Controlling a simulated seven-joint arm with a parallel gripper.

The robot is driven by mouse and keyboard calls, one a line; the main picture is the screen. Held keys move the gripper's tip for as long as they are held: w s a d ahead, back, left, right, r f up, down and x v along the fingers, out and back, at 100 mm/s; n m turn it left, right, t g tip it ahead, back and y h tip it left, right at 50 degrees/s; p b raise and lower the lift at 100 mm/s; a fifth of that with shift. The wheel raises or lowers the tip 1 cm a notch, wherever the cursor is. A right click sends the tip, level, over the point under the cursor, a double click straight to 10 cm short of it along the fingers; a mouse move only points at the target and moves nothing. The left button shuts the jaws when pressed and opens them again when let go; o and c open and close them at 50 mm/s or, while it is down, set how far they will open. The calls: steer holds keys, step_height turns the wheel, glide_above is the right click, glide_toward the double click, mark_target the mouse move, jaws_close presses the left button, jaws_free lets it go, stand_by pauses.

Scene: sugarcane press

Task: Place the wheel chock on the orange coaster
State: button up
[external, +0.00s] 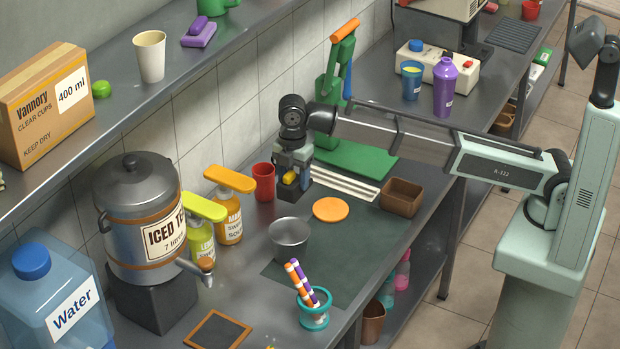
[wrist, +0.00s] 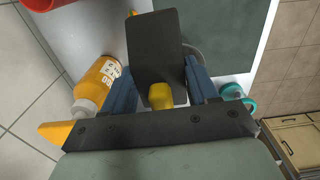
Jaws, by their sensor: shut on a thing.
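The wheel chock (external: 301,189) is a dark block with a yellow part. My gripper (external: 291,176) is shut on it, with the jaws pointing down. In the wrist view the dark chock (wrist: 153,42) and its yellow part sit between the blue fingers of my gripper (wrist: 162,92). The chock is behind and left of the orange coaster (external: 330,209), a flat, bare disc on the counter. I cannot tell whether the chock touches the counter. The coaster does not show in the wrist view.
A red cup (external: 263,182) and an orange-topped sauce bottle (external: 228,215) stand left of my gripper. A metal cup (external: 289,239) is in front of the coaster, and a brown box (external: 401,197) is right of it. The green press (external: 345,155) stands behind.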

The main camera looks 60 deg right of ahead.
steer(key=s+d, duration=0.3)
steer(key=d, duration=1.2)
glide_above(330, 210)
step_height(330, 210, down, 5)
steer(key=shift+w+r, duration=0.1)
steer(key=shift+r, duration=0.1)
steer(key=shift+f, duration=5.45)
steer(key=shift+c, duration=0.8)
steer(key=o, duration=1.6)
step_height(330, 210, up, 12)
